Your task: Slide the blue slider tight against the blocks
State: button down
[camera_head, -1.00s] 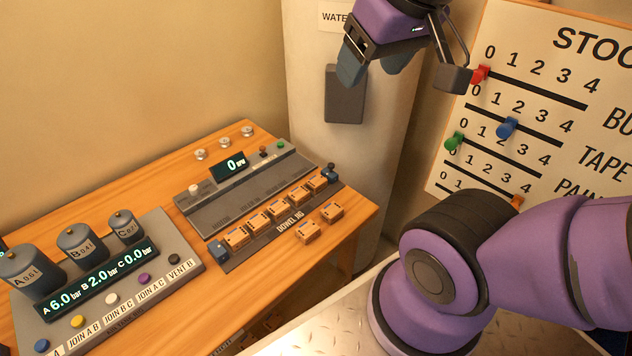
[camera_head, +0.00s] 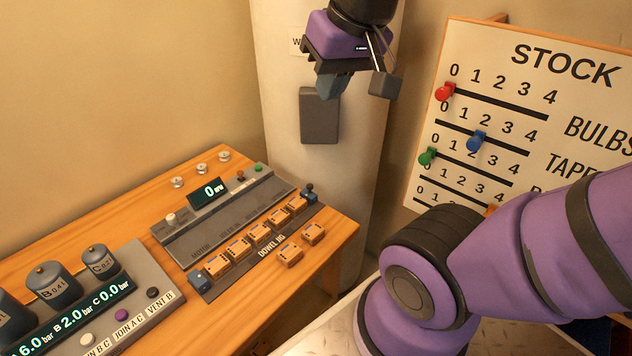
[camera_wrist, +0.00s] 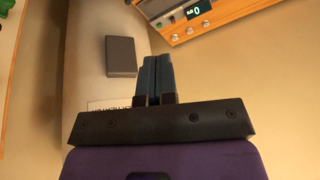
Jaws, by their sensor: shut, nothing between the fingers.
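The dowel jig (camera_head: 232,272) lies along the front right of the wooden bench. Several orange blocks (camera_head: 259,230) stand in a row on it. A blue end piece with a dark knob (camera_head: 309,194) stands at the row's right end, close to the last block. Another blue end piece (camera_head: 199,281) stands at the left end. I cannot tell which one slides, nor whether either touches a block. My gripper (camera_head: 328,90) is high above and behind the bench, away from the jig. Its blue-grey fingers are together and empty in the wrist view (camera_wrist: 160,62).
Two loose orange blocks (camera_head: 290,254) (camera_head: 313,233) lie in front of the row. Behind the jig is a grey console (camera_head: 215,215) with a display. A pressure panel (camera_head: 150,268) with tanks stands at left. A stock board (camera_head: 480,50) with coloured pegs hangs at right. A grey box (camera_head: 320,115) is on the pillar.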

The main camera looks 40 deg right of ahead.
jog(key=w+d+f+m+g+y, duration=0.1)
jog(key=w+d+f+m, duration=0.1)
jog(key=w, duration=0.2)
jog(key=w+d+f+m+g, duration=0.1)
jog(key=w+d+f+m, duration=0.1)
jog(key=w+m, duration=0.15)
jog(key=m+g+y, duration=0.1)
jog(key=m, duration=0.8)
send_over(309, 192)
jog(key=s+d, duration=0.3)
jog(key=d, duration=0.1)
notch_tip(309, 192, down, 14)
jog(key=d+f+m, duration=0.5)
jog(key=d+f, duration=0.1)
jog(key=f, duration=0.4)
jog(key=w+a+f, duration=0.2)
jog(key=a+f, duration=0.4)
jog(key=f, duration=0.4)
jog(key=shift+w+a+g+y, duration=0.2)
jog(key=shift+a+g+y, duration=0.1)
jog(key=shift+a+y, duration=0.1)
